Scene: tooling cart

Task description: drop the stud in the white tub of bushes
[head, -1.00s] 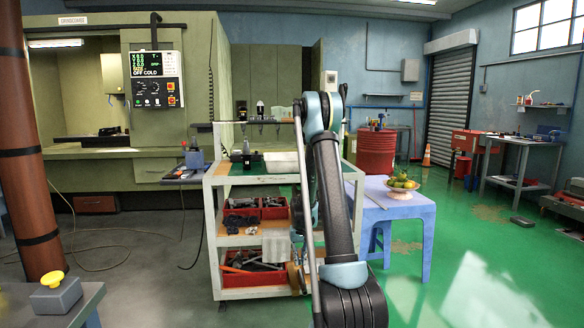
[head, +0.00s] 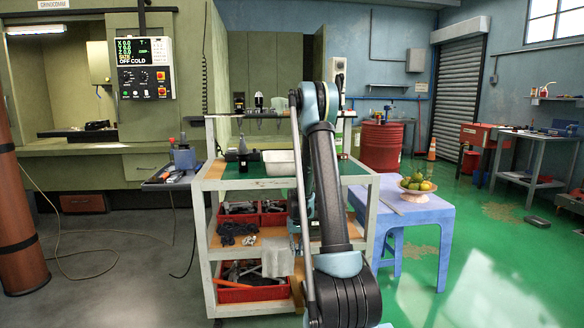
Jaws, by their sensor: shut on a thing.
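A white tub (head: 279,163) stands on the green top of the tooling cart (head: 205,188), just left of my arm. Its contents are too small to make out. My arm rises in front of the cart's right half and bends over at the top. My gripper is hidden behind my own arm links. The stud cannot be seen.
A dark bottle-like item (head: 243,158) stands left of the tub. A rail with tool holders (head: 258,113) runs above the cart's back. Red bins (head: 240,217) fill the lower shelves. A blue table (head: 410,211) with a fruit bowl (head: 415,188) stands at right.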

